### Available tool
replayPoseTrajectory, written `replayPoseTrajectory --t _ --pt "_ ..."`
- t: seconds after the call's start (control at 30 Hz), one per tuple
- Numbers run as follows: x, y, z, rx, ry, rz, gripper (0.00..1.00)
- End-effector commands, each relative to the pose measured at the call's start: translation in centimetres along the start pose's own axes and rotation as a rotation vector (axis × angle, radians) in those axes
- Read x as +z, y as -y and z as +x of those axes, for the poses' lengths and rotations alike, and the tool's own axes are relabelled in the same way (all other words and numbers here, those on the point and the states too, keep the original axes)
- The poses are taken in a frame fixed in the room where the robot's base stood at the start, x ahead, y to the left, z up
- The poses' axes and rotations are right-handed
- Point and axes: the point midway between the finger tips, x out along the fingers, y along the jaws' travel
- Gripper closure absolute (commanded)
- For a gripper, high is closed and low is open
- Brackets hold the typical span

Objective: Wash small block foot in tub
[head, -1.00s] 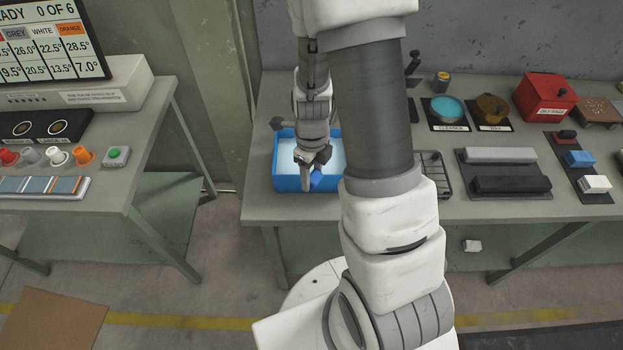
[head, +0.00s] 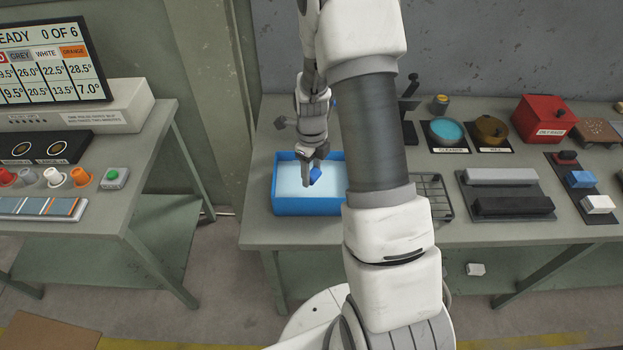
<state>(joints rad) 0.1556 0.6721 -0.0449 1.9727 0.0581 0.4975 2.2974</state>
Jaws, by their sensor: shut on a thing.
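The blue tub (head: 308,207) stands on the right-hand bench with pale liquid in it. My gripper (head: 314,178) points down over the tub. It is shut on a small blue block (head: 315,175), which shows at its fingertips against the liquid. I cannot tell whether the block touches the liquid or hangs just above it. My fingers hide part of the block, and my arm covers the tub's right side.
A wire rack (head: 432,197) lies right of the tub, partly behind my arm. Beyond are a cleaner dish (head: 446,131), a wax dish (head: 491,130), a red box (head: 545,120), a long grey block (head: 501,176) and a dark one (head: 513,206).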

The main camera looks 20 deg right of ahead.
Motion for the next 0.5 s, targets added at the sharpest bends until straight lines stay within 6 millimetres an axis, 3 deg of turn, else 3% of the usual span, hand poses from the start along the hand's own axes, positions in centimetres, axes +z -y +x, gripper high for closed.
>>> replayPoseTrajectory --t 0.07,0.5 --pt "0.4 0.7 0.2 0.001 0.001 0.002 1.0" --pt "0.4 0.6 5.1 0.0 0.0 0.0 1.0"
